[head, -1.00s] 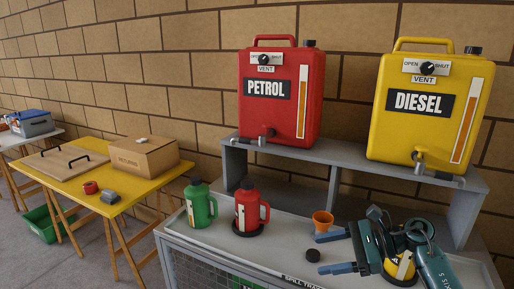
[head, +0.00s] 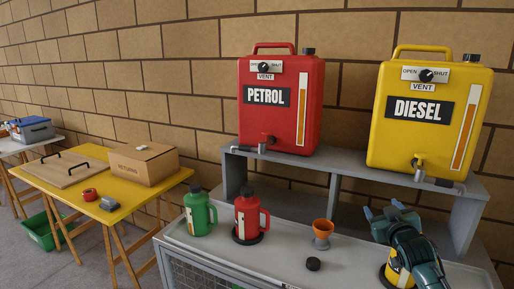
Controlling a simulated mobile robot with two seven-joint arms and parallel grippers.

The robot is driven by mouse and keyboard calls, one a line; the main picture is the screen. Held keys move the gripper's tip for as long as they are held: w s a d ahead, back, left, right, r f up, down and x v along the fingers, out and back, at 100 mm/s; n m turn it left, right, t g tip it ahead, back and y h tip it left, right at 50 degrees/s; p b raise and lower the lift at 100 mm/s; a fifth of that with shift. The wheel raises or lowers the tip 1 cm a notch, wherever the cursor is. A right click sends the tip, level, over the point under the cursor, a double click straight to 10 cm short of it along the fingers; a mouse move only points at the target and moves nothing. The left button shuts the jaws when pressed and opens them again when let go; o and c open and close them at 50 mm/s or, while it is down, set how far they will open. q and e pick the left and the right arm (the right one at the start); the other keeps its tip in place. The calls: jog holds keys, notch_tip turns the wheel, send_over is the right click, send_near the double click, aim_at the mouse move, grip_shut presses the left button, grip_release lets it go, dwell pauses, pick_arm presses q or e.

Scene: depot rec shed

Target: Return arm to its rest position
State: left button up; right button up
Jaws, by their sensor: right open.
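My right gripper (head: 383,211) is at the right of the head view, above the grey bench. My right arm comes in from the lower right and partly hides a yellow container (head: 397,272) on the bench. My left gripper is out of view.
A red jug (head: 247,215) and green jug (head: 198,213) stand further left. The red petrol can (head: 280,125) is on the shelf (head: 350,165).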

jog(key=s+a+f+n+g+y, duration=0.1)
jog(key=s+a+f, duration=0.2)
jog(key=s+f, duration=0.15)
jog(key=s+a+f+g+y, duration=0.1)
jog(key=s+a+f, duration=0.2)
jog(key=f, duration=0.3)
jog(key=s+a+f+g+y, duration=0.1)
jog(key=s+a+f, duration=0.3)
jog(key=s, duration=0.6)
jog(key=s+a+f+g+y, duration=0.1)
jog(key=s+a+f, duration=0.4)
jog(key=s, duration=0.5)
jog(key=s+a+f+g, duration=0.2)
jog(key=s+a+f, duration=0.2)
jog(key=s, duration=0.7)
jog(key=shift+a+f+m+y, duration=0.2)
jog(key=shift+a+m+y, duration=0.15)
jog(key=shift+a, duration=0.2)
